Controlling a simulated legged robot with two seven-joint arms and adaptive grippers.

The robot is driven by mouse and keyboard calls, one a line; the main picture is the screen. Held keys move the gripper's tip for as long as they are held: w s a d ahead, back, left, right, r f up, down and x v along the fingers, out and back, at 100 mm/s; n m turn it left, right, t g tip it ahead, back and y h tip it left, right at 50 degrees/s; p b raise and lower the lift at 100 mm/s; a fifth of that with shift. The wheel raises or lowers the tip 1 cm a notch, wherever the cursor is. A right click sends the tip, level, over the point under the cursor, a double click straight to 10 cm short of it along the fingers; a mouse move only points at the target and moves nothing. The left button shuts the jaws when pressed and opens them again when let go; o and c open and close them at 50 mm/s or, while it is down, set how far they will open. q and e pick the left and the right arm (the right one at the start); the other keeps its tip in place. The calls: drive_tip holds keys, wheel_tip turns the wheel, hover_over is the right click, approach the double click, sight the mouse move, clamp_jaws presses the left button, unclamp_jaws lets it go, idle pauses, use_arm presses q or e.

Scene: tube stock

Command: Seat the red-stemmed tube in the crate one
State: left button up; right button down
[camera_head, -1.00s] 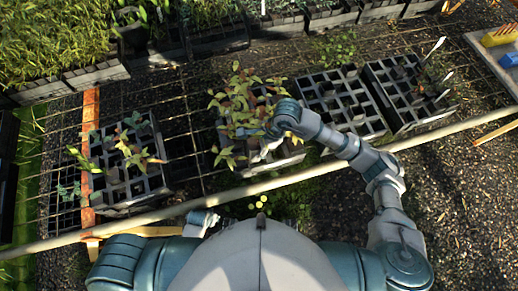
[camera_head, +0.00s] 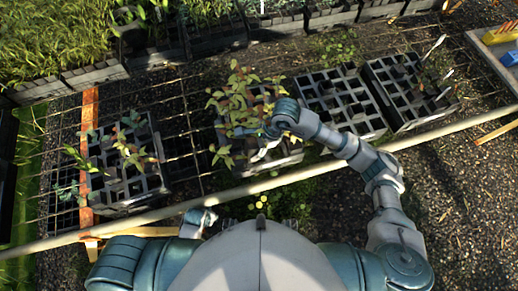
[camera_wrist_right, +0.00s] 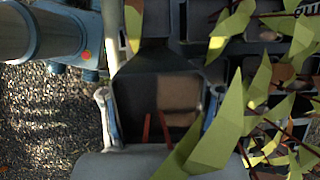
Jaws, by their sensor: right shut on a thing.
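My right gripper (camera_head: 262,143) is over the near part of the leafy middle crate (camera_head: 285,160). In the right wrist view its two fingers (camera_wrist_right: 160,112) close on the sides of a dark square tube (camera_wrist_right: 180,92) with brown inside and red stems. Green leaves cover part of the tube, and its lower end is hidden, so I cannot tell whether it touches a cell. My left gripper (camera_head: 200,220) is by my body at the bottom; its fingers are not clear. No crate number is legible.
A left crate (camera_head: 150,190) holds a few plants among open cells. Two crates right of the middle, a mostly empty one (camera_head: 340,100) and one with white markers (camera_head: 410,92), stand on the wire mesh. A pale pole (camera_head: 450,130) crosses in front. Planted trays line the back.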

drive_tip(key=shift+g, duration=0.3)
drive_tip(key=shift+s+d+f+b, duration=0.1)
drive_tip(key=shift+s+f, duration=0.2)
drive_tip(key=shift+f, duration=0.3)
drive_tip(key=shift+s+a+f+b, duration=0.15)
drive_tip(key=shift+s+f, duration=0.15)
drive_tip(key=shift+f, duration=0.35)
drive_tip(key=shift+s+d+f+b, duration=0.15)
drive_tip(key=shift+s+f, duration=0.15)
drive_tip(key=shift+f, duration=0.3)
drive_tip(key=shift+c, duration=0.7)
unclamp_jaws()
drive_tip(key=shift+w, duration=0.1)
drive_tip(key=a+v, duration=0.1)
drive_tip(key=v, duration=0.9)
drive_tip(key=shift+r, duration=0.4)
drive_tip(key=shift+w+d+p, duration=0.15)
drive_tip(key=shift+p, duration=0.15)
drive_tip(key=shift+r, duration=0.2)
